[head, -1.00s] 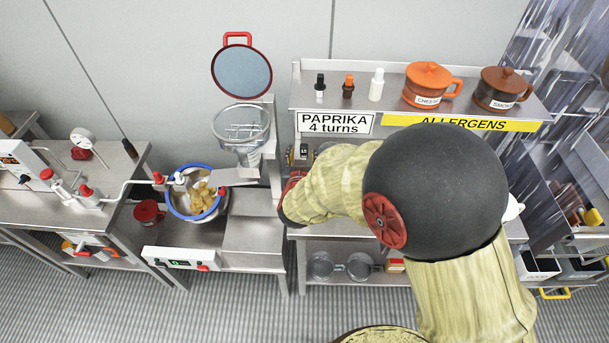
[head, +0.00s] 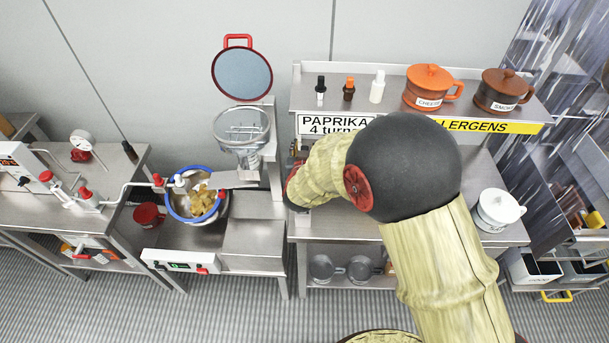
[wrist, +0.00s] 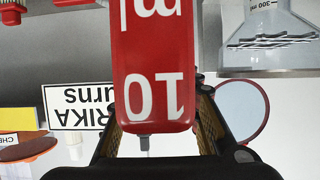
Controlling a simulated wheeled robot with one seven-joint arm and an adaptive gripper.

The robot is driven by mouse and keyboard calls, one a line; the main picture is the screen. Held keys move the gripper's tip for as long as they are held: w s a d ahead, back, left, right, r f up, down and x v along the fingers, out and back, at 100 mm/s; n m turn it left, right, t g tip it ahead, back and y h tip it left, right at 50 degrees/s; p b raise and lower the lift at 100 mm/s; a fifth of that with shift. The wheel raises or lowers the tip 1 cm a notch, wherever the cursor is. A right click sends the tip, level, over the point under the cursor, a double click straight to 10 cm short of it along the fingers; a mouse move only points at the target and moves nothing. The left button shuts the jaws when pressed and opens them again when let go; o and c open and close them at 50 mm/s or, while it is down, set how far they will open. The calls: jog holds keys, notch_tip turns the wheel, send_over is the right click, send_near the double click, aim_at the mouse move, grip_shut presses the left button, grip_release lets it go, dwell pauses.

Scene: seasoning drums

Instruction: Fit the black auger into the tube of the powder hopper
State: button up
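The powder hopper (head: 241,125) is a clear funnel standing left of the label shelf. It also shows in the wrist view (wrist: 268,42), upside down at the upper right, with a 300 ml mark. Its tube is not clearly seen. In the wrist view my gripper (wrist: 160,105) has its fingers close on both sides of a red block (wrist: 154,60) marked 10, and appears to hold it. The block hides the fingertips. In the head view my gripper (head: 294,190) is mostly hidden by my arm, right of the hopper. I cannot make out a black auger.
A shelf holds three small bottles (head: 348,88), an orange cheese pot (head: 427,88) and a brown pot (head: 505,88). The hopper's round red-rimmed lid (head: 241,72) is raised behind it. A blue-rimmed bowl (head: 192,205) stands below left. A white pot (head: 497,210) is at right.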

grip_shut()
dwell(0.6)
